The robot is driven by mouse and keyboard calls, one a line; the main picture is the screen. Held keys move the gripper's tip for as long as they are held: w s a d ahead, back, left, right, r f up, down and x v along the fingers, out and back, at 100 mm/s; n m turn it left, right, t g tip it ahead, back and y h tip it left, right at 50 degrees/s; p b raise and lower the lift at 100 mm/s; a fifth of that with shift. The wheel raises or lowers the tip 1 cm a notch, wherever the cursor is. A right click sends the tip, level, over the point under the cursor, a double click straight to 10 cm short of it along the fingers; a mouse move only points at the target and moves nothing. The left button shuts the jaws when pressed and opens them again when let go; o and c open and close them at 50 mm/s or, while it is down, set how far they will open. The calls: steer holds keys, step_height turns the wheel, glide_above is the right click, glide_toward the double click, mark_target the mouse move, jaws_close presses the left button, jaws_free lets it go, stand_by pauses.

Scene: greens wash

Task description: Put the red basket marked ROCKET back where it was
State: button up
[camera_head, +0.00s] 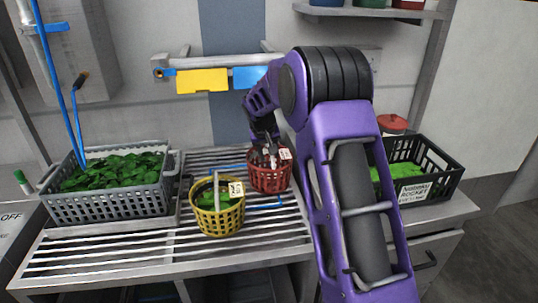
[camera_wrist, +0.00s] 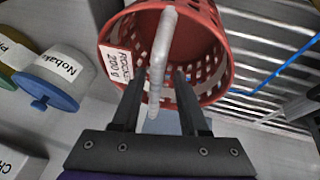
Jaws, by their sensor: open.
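The red basket (camera_head: 270,178) stands on the slatted rack, right of and behind the yellow basket. It shows large in the wrist view (camera_wrist: 215,85), with a white label reading roughly ROCKET 200 g and a pale upright handle (camera_wrist: 160,60). Its visible inside looks empty. My gripper (camera_head: 268,150) is over the basket from above. In the wrist view my gripper (camera_wrist: 158,88) is open, with the handle between its two fingers and a gap visible on either side. Whether a finger touches the handle I cannot tell.
A yellow basket (camera_head: 217,222) with greens stands close by at front left. A grey crate (camera_head: 110,207) of leaves is at left. A black crate (camera_head: 433,188) labelled ROCKET is at right, partly behind my arm. Blue lines lie on the slatted rack (camera_head: 120,252). A rail with cards (camera_head: 202,81) runs behind.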

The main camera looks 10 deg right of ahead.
steer(key=p+v, duration=0.1)
steer(key=v, duration=1)
steer(key=shift+a+r, duration=0.1)
steer(key=shift+r, duration=0.05)
